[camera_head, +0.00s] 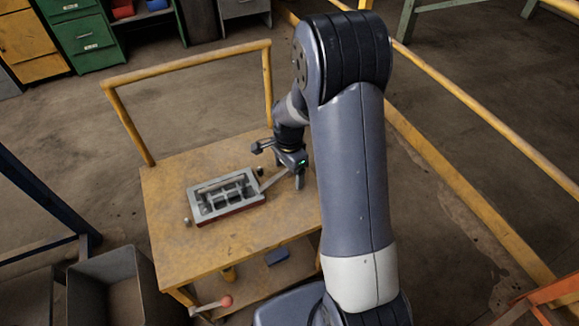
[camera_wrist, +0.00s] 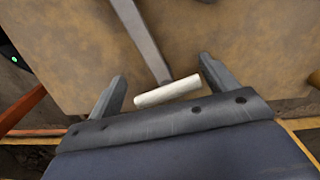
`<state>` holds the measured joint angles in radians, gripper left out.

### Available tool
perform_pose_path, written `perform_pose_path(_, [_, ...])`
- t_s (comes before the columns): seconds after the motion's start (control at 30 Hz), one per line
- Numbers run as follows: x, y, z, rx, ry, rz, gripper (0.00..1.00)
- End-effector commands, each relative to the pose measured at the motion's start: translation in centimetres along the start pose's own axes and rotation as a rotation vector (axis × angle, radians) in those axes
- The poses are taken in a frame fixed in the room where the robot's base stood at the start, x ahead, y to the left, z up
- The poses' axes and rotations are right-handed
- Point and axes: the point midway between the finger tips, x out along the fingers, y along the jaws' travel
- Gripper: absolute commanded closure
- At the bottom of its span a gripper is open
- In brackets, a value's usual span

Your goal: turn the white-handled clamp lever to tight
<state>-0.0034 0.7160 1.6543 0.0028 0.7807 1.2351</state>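The clamp lever is a flat grey bar (camera_wrist: 140,35) with a white handle (camera_wrist: 168,91) set crosswise at its end. In the head view the bar (camera_head: 273,180) runs from the right end of a grey metal fixture (camera_head: 225,195) with open compartments towards my gripper. My gripper (camera_wrist: 163,75) is open in the wrist view, one finger on each side of the white handle, with gaps to both. The handle lies tilted between the fingers, near the palm. In the head view my gripper (camera_head: 293,170) is over the right part of the table, and the handle cannot be made out there.
The fixture sits on a worn yellow worktable (camera_head: 235,240) with a yellow rail (camera_head: 190,63) behind it. Small knobs stand on the tabletop near the fixture. A grey bin (camera_head: 110,277) stands at lower left, and a red-knobbed lever (camera_head: 225,301) shows low in front. The table's front is clear.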

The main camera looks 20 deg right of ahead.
Motion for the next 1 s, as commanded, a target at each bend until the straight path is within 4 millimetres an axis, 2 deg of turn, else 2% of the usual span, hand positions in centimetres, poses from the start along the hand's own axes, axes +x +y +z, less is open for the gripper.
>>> perform_pose_path(0.27, [-0.7,-0.2,-0.2,-0.001,0.004,-0.007,0.19])
perform_pose_path(0.37, [-2.1,-0.2,-0.2,-0.002,0.005,-0.009,0.19])
perform_pose_path(0.7, [-8.8,-0.1,0.1,-0.002,0.003,-0.006,0.19])
perform_pose_path(0.83, [-10.2,-0.1,0.1,-0.002,0.002,-0.004,0.19])
perform_pose_path(1.0, [-10.8,0.0,0.2,-0.002,0.001,-0.002,0.19])
